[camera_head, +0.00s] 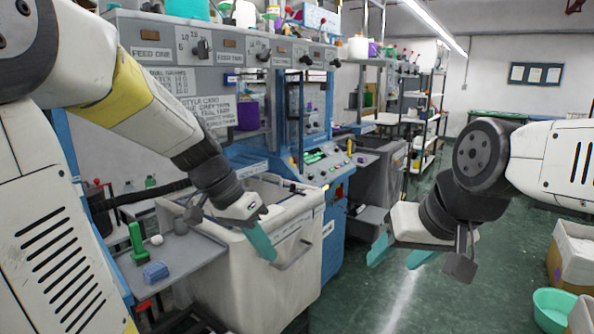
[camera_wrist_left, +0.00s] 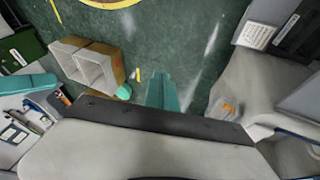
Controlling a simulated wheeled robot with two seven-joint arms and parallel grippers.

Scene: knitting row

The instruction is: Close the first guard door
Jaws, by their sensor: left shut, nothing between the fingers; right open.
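The grey and blue knitting machine (camera_head: 228,83) stands at the centre left in the head view. A narrow blue upright frame (camera_head: 281,112) shows on its front; I cannot tell for sure whether this is the first guard door or how far it stands open. My left gripper (camera_head: 263,243) is shut and empty, its teal fingers pointing down at the front of the white bin. Its shut fingers also show in the left wrist view (camera_wrist_left: 161,90), above the floor. My right gripper (camera_head: 399,254) is open and empty over the aisle, with its teal fingers apart.
A large white bin (camera_head: 206,272) stands before the machine, close to my left gripper. A grey side shelf (camera_head: 190,255) holds a blue block and a green item. A cardboard box (camera_head: 571,262) and green bowl (camera_head: 553,310) stand at right. The aisle floor (camera_head: 375,305) is clear.

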